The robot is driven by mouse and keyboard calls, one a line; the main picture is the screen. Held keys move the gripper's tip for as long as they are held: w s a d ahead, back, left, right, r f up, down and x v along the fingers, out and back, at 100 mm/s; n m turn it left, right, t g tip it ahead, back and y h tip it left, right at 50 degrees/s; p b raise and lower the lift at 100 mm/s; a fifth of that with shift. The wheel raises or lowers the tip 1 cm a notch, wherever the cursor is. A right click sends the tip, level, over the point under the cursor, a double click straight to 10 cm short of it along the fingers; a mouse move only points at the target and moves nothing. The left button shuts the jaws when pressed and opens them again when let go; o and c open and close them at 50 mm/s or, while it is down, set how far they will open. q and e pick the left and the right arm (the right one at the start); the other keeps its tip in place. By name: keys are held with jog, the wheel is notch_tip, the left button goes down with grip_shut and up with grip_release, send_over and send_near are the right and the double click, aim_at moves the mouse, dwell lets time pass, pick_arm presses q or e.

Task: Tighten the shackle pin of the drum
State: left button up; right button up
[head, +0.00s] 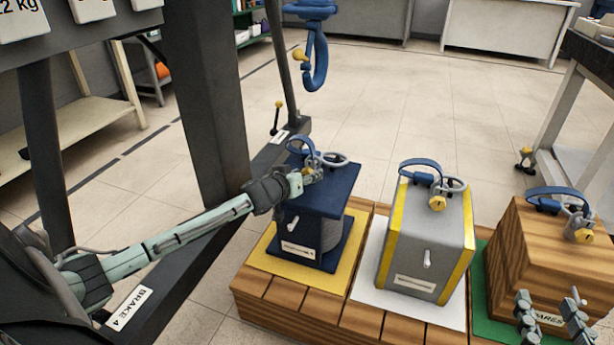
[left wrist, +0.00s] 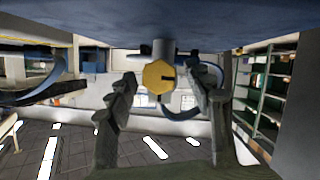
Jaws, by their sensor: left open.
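The drum (head: 322,198) is a blue spool with square end plates and a grey core, standing on a yellow mat. A blue sling and a grey shackle (head: 334,159) with a yellow pin (head: 309,170) are on its top. My left gripper (head: 308,178) reaches in from the left at the pin. In the left wrist view, the yellow hexagonal pin head (left wrist: 158,76) lies between the spread fingers of my left gripper (left wrist: 165,88); contact cannot be told. My right gripper (head: 550,312) is open and empty at the bottom right, before the wooden crate.
A grey case with yellow edges (head: 424,245) stands on a white mat, and a wooden crate (head: 540,250) on a green mat, each with its own shackle. A blue hook (head: 315,65) hangs above and behind the drum. A dark frame post (head: 205,100) stands left.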

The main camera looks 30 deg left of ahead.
pick_arm(q)
jog(key=shift+w+f, duration=0.2)
jog(key=shift+w, duration=0.25)
pick_arm(e)
jog(key=shift+a+r+t, duration=0.25)
jog(key=shift+r+t, duration=0.05)
jog(key=shift+r, duration=0.25)
pick_arm(q)
jog(key=shift+c, duration=0.3)
